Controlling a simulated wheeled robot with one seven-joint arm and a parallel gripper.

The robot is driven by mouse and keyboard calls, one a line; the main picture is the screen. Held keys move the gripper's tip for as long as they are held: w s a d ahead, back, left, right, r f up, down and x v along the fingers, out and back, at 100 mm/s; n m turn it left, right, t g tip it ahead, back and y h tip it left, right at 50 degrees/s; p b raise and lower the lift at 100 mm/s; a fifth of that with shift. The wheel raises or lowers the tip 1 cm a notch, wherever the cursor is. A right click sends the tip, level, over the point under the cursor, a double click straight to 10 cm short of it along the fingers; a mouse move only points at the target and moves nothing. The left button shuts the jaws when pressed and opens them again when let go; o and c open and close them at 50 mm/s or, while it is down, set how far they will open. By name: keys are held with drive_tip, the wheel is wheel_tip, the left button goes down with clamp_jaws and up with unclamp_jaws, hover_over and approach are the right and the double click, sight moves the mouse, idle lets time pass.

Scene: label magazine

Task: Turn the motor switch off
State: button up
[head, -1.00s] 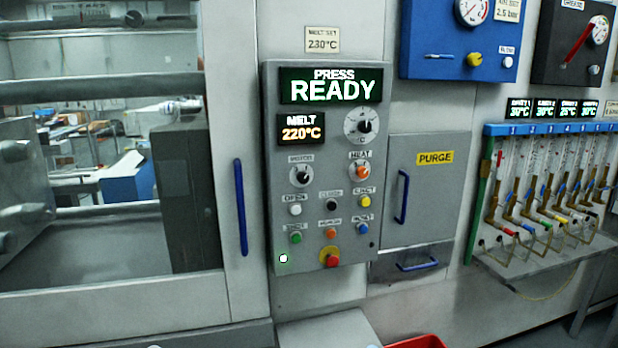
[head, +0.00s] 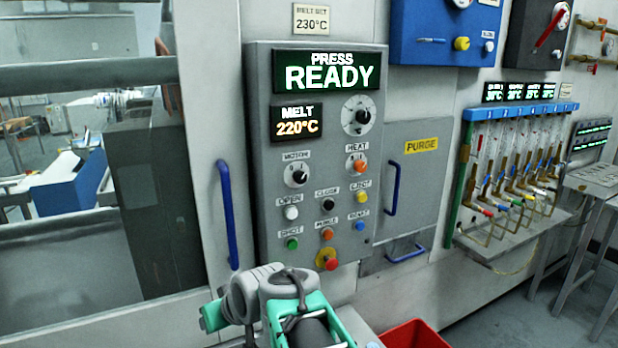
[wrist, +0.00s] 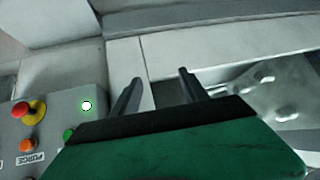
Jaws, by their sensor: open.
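The motor switch (head: 297,175) is a black rotary knob on a pale round plate. It sits under the MOTOR label on the grey control panel (head: 262,215). The knob has a light mark, but its exact setting is too small to tell. My gripper (wrist: 160,78) is open and empty in the wrist view, its two dark fingers apart. In that view it is beside the panel's lower end, and the motor switch is out of sight. In the head view my arm rises at the bottom, below the panel; the fingers cannot be made out there.
The READY display (head: 325,71) and the melt display (head: 297,122) are lit. The heat knob (head: 357,166), several push buttons and a red emergency stop (head: 327,259) are close by. Blue handles (head: 228,215) flank the panel. A red bin (head: 413,335) stands low right.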

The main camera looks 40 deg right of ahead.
drive_tip(key=w+d+r+m+t+h, duration=0.1)
drive_tip(key=w+d+r+t, duration=0.2)
drive_tip(key=d+r, duration=0.45)
drive_tip(key=m+t+h, duration=0.3)
drive_tip(key=t+h, duration=0.2)
approach(302, 178)
drive_tip(key=w, duration=0.2)
drive_tip(key=shift+t, duration=0.3)
drive_tip(key=p+x, duration=0.1)
drive_tip(key=x, duration=0.1)
drive_tip(key=p+x, duration=0.1)
drive_tip(key=x, duration=0.1)
drive_tip(key=p+x, duration=0.1)
drive_tip(key=x, duration=0.2)
drive_tip(key=shift+d+f, duration=0.2)
drive_tip(key=shift+d, duration=0.15)
drive_tip(key=shift+w+d, duration=0.1)
drive_tip(key=shift+w, duration=0.1)
drive_tip(key=shift+c, duration=0.3)
drive_tip(key=shift+f, duration=0.1)
clamp_jaws()
